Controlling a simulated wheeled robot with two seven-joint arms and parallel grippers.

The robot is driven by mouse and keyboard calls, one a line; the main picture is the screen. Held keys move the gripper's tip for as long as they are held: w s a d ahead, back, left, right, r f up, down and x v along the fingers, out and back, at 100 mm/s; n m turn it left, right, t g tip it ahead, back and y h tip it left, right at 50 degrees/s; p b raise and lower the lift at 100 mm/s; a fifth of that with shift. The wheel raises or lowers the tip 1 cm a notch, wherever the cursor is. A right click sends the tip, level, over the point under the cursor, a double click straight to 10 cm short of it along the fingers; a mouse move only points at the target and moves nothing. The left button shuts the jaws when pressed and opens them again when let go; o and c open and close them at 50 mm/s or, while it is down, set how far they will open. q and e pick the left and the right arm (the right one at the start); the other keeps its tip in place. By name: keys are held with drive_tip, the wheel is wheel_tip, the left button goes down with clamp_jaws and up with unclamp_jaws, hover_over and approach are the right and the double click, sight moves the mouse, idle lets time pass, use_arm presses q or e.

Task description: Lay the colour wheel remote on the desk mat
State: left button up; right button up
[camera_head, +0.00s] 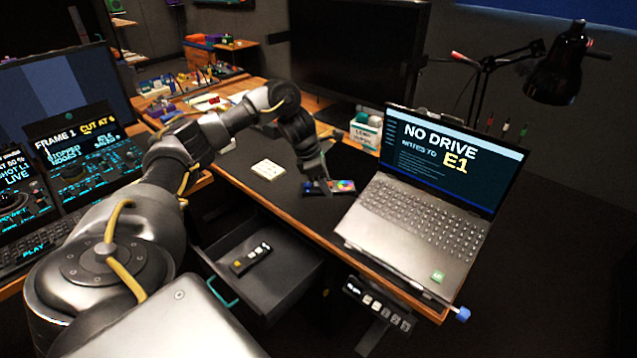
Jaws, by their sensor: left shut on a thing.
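The colour wheel remote (343,186) is a dark, flat piece with a rainbow-coloured patch. It lies flat, low over the dark desk mat (290,196), to the left of the laptop. I cannot tell whether its underside touches the mat. My left gripper (321,186) points down from above and is shut on the remote near its left part; the fingers hide some of it. My right gripper is not in view.
An open laptop (410,214) stands close on the right. A pale pad (267,170) lies to the left. Below the desk edge, an open drawer (285,283) holds a dark button remote (250,258). A white box (366,132) and a monitor stand behind.

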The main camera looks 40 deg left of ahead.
use_arm(q)
hover_over(329, 213)
drive_tip(key=s+a, duration=0.1)
drive_tip(key=f, duration=0.4)
drive_tip(key=shift+a+f+b, duration=0.2)
drive_tip(key=shift+f+b, duration=0.1)
drive_tip(key=shift+f, duration=0.1)
drive_tip(key=shift+s+d+f, duration=0.1)
drive_tip(key=shift+d+f, duration=0.05)
drive_tip(key=shift+f, duration=0.1)
wheel_tip(329, 213, down, 4)
drive_tip(key=shift+r, duration=0.25)
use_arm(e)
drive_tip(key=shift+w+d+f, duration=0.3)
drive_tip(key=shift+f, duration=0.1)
use_arm(q)
drive_tip(key=shift+r, duration=0.1)
drive_tip(key=shift+f, duration=0.2)
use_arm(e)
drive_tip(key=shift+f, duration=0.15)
use_arm(q)
drive_tip(key=o, duration=1)
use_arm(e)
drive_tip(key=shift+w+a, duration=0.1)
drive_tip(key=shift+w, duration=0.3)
use_arm(q)
drive_tip(key=shift+r, duration=0.15)
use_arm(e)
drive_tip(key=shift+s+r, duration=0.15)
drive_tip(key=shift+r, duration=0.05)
